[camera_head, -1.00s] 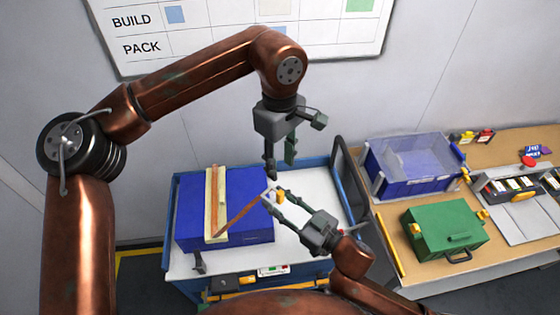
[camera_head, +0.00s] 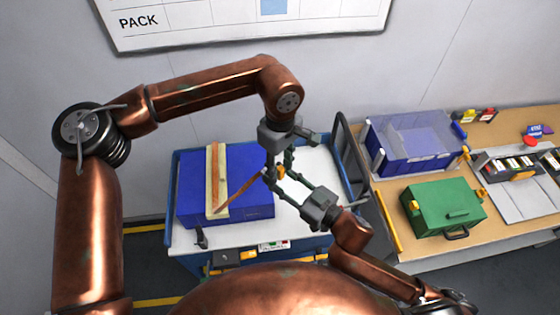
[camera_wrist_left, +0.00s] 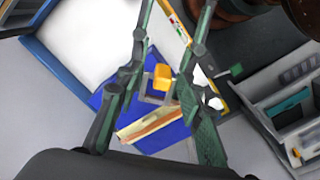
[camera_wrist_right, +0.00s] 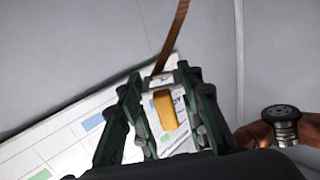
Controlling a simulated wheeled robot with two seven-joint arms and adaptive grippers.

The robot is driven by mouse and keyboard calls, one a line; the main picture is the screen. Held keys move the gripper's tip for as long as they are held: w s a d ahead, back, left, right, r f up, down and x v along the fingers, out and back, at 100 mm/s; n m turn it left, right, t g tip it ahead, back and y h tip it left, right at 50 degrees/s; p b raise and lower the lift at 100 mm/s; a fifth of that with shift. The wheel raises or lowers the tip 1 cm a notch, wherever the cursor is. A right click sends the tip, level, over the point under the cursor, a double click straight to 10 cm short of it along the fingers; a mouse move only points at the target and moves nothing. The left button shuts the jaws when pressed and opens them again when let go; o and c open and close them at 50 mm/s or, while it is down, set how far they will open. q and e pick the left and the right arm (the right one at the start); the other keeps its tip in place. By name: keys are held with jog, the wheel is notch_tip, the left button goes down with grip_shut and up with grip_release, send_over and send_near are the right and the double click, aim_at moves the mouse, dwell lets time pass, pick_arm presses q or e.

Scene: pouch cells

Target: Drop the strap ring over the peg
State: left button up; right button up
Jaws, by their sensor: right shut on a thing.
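A brown strap (camera_head: 240,190) runs from the wooden strips on the blue case (camera_head: 245,210) up to my right gripper (camera_head: 282,174). The right gripper is shut on the strap's end fitting, a pale metal ring with an orange tab (camera_wrist_right: 165,110) between the fingers. My left gripper (camera_head: 279,166) points down over that end, its fingers apart. In the left wrist view the orange tab (camera_wrist_left: 162,77) and grey ring (camera_wrist_left: 155,97) show between the open fingers; I cannot tell whether they touch. A dark upright piece (camera_head: 202,238) stands at the case's front; I cannot tell whether it is the peg.
The case sits on a white-topped blue cart (camera_head: 315,165) with a raised rail at right. A wooden bench (camera_head: 400,235) beside it holds a clear-topped blue bin (camera_head: 385,158), a green case (camera_head: 440,205) and a grey organiser. The wall is behind.

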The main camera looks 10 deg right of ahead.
pick_arm(q)
jog(key=shift+c, duration=0.5)
grip_shut()
pick_arm(e)
jog(key=o, duration=1.2)
